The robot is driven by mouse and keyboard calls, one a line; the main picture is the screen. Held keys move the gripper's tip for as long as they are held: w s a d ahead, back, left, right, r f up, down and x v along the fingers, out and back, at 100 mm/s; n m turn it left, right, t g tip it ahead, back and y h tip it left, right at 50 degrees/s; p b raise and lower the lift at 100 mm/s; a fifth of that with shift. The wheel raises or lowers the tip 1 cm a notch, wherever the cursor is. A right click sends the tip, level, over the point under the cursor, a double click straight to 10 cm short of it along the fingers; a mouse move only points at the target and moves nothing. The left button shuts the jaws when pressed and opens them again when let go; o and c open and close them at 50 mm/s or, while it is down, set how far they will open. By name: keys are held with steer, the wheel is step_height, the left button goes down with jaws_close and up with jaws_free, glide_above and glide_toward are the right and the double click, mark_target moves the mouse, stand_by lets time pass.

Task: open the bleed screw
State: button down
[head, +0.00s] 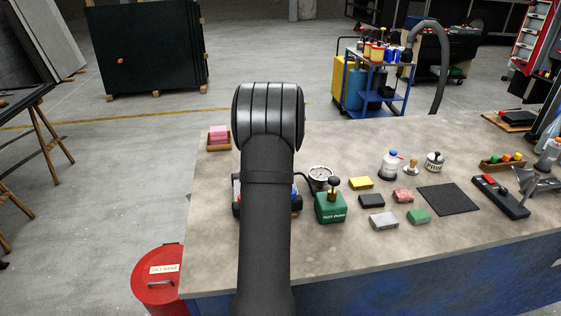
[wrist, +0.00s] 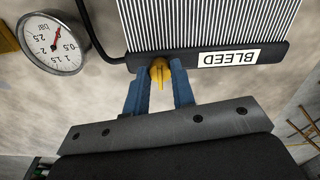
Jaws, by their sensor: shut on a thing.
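In the wrist view, the bleed screw (wrist: 160,72) is a small yellow wing-shaped piece at the edge of a finned radiator (wrist: 205,22). A white BLEED label (wrist: 228,58), upside down in the picture, sits beside it on the black end tank. My gripper (wrist: 159,84) has its two blue fingers on either side of the screw, shut on it. In the head view my arm covers the gripper, the screw and most of the radiator; only the radiator's side edges (head: 236,196) show.
A round pressure gauge (head: 320,174) and a green test pump (head: 330,206) stand right of my arm. The gauge (wrist: 53,43) is close by in the wrist view. Several small blocks, bottles and a dark mat (head: 448,199) lie farther right. The bench's front right is clear.

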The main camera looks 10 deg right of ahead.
stand_by(0.3)
steer(key=c, duration=1.2)
jaws_free()
steer(key=shift+r, duration=0.1)
step_height(320, 180, up, 17)
steer(key=shift+r, duration=0.15)
step_height(320, 180, down, 18)
steer(key=shift+r, duration=0.2)
